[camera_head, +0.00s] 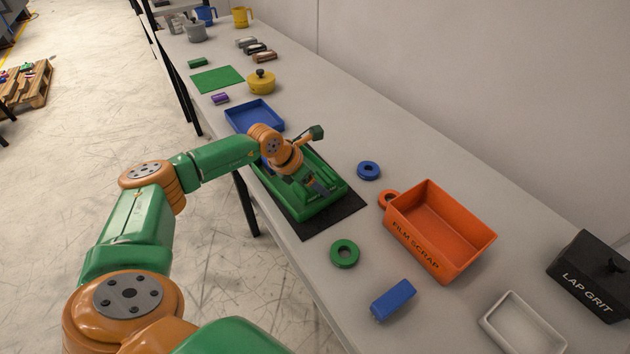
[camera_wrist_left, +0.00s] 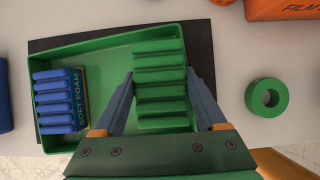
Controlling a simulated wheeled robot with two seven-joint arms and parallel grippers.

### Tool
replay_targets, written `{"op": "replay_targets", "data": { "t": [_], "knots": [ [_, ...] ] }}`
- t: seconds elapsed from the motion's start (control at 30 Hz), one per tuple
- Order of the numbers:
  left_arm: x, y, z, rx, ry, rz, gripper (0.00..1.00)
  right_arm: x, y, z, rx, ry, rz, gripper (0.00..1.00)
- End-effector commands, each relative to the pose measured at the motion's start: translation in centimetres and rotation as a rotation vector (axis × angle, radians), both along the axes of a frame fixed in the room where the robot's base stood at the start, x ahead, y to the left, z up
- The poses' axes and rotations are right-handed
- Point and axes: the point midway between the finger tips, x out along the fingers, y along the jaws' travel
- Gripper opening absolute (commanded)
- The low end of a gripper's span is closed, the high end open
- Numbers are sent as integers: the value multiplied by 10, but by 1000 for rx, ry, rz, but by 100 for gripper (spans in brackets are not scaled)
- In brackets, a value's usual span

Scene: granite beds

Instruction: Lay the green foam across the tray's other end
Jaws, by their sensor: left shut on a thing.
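The green tray (camera_head: 333,206) sits on a black mat (camera_head: 350,207); the tray floor (camera_wrist_left: 108,65) shows in the left wrist view. A ribbed blue block marked SOFT FOAM (camera_wrist_left: 58,100) lies across the tray's left end in that view. The ribbed green foam (camera_wrist_left: 158,58) lies across the right end, within the tray's outline. My left gripper (camera_wrist_left: 160,80) is shut on the green foam, one finger on each side. Whether the foam rests on the tray floor is unclear. In the head view my left gripper (camera_head: 318,187) is over the tray and hides part of it.
An orange FILM SCRAP bin (camera_head: 462,222), a green ring (camera_head: 344,253), a blue ring (camera_head: 368,170) and a blue block (camera_head: 393,299) are nearby. A blue tray (camera_head: 254,114) stands beyond the green one. A black LAP GRIT box (camera_head: 590,280) is at the right.

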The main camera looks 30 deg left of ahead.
Motion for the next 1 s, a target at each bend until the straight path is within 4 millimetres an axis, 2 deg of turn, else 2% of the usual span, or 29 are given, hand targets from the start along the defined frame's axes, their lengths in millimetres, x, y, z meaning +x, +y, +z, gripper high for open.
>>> {"op": "replay_targets", "data": {
  "t": [0.17, 0.8, 1.0],
  "knots": [
    [0, 0, 7, 0, 0, -1, 13, 0, 0, 7, 0, 0, 0, 50],
    [0, 0, 61, 1, -1, 0, 13, 0, 0, 52, 1, 0, 0, 50],
    [0, 0, 61, 1, 0, 1, 13, 0, 1, 50, 1, 0, 0, 50]
  ]
}}
